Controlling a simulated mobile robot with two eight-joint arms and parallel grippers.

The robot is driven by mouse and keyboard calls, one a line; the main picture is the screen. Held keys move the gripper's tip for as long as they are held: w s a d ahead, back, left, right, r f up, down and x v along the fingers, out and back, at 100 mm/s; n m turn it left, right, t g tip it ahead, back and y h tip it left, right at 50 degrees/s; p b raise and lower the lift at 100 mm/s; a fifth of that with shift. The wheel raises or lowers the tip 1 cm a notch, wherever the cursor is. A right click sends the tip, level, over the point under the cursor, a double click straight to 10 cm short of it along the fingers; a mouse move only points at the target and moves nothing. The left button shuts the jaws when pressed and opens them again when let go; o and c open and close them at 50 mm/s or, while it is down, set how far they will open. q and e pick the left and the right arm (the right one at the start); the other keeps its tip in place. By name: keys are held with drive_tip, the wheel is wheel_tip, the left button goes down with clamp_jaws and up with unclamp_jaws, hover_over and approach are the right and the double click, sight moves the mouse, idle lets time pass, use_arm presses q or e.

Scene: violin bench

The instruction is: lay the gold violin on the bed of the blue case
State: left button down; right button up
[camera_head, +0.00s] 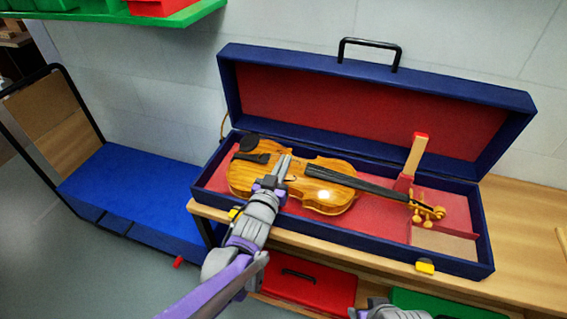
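The gold violin (322,193) lies face up over the red bed (385,225) of the open blue case (345,243), its body to the left and its scroll to the right. Its outline falls inside the case walls; I cannot tell whether its back touches the bed. My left gripper (284,167) reaches over the front wall, with its fingers over the middle of the violin's body. The fingers are close together, and whether they grip the violin is unclear. My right gripper (378,311) is partly in view at the bottom edge, away from the violin.
The case lid stands open behind. A wooden strap with a red tip (415,155) sticks up near the violin's neck. The case stands on a wooden bench (525,225). A red bin (305,285) and a green bin (440,302) sit below. A blue surface (125,185) lies at left.

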use_arm(q)
drive_tip(key=c, duration=1)
unclamp_jaws()
drive_tip(key=shift+o, duration=0.2)
drive_tip(key=v, duration=1.1)
